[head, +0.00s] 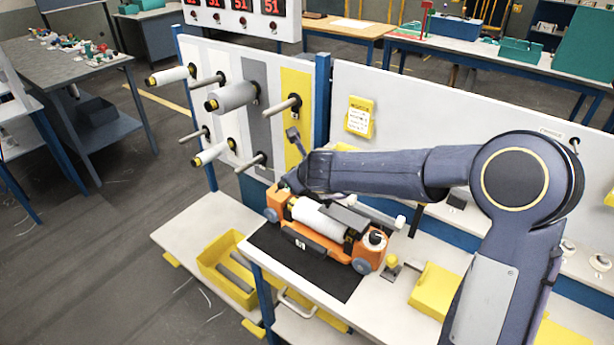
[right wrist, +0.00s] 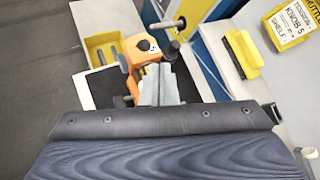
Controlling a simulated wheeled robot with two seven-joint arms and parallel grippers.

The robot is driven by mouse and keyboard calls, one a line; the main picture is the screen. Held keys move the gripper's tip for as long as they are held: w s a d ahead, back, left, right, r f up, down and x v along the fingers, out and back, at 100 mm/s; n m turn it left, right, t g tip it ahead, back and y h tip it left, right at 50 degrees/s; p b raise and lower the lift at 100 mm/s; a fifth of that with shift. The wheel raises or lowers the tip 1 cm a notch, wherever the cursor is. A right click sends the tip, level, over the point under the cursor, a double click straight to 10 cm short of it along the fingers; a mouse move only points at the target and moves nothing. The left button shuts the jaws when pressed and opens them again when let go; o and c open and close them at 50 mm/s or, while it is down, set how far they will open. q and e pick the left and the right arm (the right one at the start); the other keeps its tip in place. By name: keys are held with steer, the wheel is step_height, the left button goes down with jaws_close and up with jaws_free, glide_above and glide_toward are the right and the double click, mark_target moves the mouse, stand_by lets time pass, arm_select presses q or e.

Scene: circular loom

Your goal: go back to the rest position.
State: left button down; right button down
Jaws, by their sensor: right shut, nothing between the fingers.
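My right arm comes in from the right in the head view, and its gripper (head: 287,183) is at the left end of the orange shuttle carriage (head: 318,246), partly hidden behind the wrist. In the right wrist view the grey fingers (right wrist: 160,82) are shut and empty, close to the orange body (right wrist: 146,56). Whether they touch it I cannot tell. The carriage holds a white roll (head: 318,217) and sits on a black mat (head: 268,244). My left gripper is in neither view.
A peg panel (head: 218,58) with several pegs and rolls stands behind the carriage. A yellow bin (head: 210,267) with grey rods is on the lower shelf at left. A yellow box (head: 434,290) lies right of the carriage. A labelled yellow holder (head: 360,117) hangs on the white wall behind my arm.

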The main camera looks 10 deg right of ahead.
steer(key=s+r+n+t+y, duration=0.1)
steer(key=s+r+n+t, duration=0.15)
steer(key=r, duration=0.35)
steer(key=s+r+n+t+y, duration=0.1)
steer(key=r+n, duration=0.3)
steer(key=r, duration=0.2)
steer(key=s+d+r+n+y, duration=0.1)
steer(key=s+r+n+y, duration=0.15)
steer(key=s+n, duration=0.6)
arm_select(q)
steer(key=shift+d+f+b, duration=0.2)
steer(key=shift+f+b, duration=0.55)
steer(key=shift+b, duration=0.25)
arm_select(e)
steer(key=s+d+f+n+g, duration=0.2)
steer(key=s+f+n, duration=0.2)
steer(key=s, duration=0.4)
steer(key=s+d+f+n+g+h, duration=0.1)
steer(key=s+d+f+n+g, duration=0.1)
steer(key=s+f+n, duration=0.3)
steer(key=s+d+f+n+g, duration=0.2)
steer(key=s+f+n+g, duration=0.2)
steer(key=s, duration=0.9)
step_height(320, 180, down, 4)
steer(key=shift+d+r+n, duration=0.15)
steer(key=shift+r+n, duration=0.1)
steer(key=shift+n, duration=0.05)
